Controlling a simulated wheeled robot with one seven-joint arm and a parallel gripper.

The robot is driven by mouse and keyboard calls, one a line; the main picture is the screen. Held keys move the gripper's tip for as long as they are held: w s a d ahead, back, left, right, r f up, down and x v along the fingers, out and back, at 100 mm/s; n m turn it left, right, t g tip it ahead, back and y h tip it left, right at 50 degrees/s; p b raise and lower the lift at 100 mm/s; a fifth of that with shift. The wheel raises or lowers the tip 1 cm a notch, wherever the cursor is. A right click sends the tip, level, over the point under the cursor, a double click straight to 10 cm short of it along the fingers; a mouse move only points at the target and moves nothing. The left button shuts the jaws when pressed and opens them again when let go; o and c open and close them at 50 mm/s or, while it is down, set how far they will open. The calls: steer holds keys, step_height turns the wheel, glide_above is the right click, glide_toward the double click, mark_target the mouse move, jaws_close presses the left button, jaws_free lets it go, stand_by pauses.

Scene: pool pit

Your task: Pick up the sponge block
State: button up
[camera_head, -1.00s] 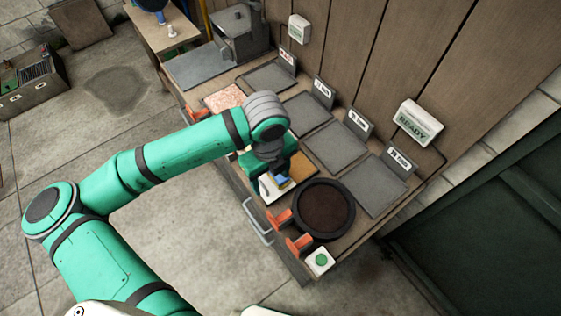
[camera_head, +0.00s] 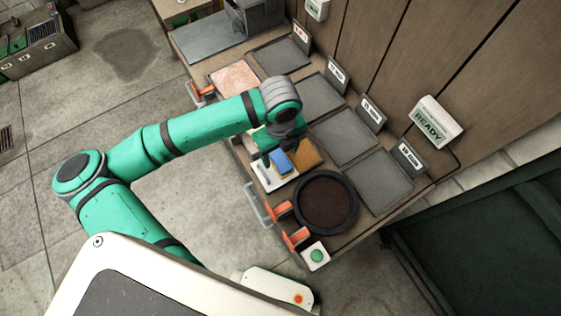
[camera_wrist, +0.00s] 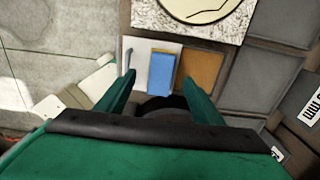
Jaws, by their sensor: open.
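The sponge block looks to be the blue block (camera_head: 281,162) with a thin yellowish edge, lying on a white panel (camera_head: 266,182) on the bench. In the wrist view the blue block (camera_wrist: 161,72) lies just ahead of and between my fingers, with the white panel (camera_wrist: 138,48) around it. My gripper (camera_wrist: 158,82) has its two green fingers spread, with nothing held between them. In the head view my gripper (camera_head: 272,152) hangs over the back of the panel, close to the block. Its exact height above the block cannot be told.
A thin grey stick (camera_wrist: 128,61) lies left of the block, and a brown-orange pad (camera_head: 303,153) lies right of it. A round dark dish (camera_head: 326,201), orange clamps (camera_head: 297,238) and a green button (camera_head: 316,256) are nearby. Grey plates (camera_head: 343,137) line the wall side.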

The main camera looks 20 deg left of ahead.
mark_target(279, 157)
steer(key=f, duration=0.5)
steer(key=shift+w+a, duration=0.25)
steer(key=shift+r, duration=0.1)
steer(key=shift+c, duration=0.6)
steer(key=shift+w, duration=0.15)
steer(key=c, duration=1)
steer(key=shift+a+r, duration=0.1)
steer(key=shift+r, duration=0.05)
steer(key=shift+c, duration=0.2)
step_height(279, 157, up, 10)
steer(key=shift+f, duration=0.15)
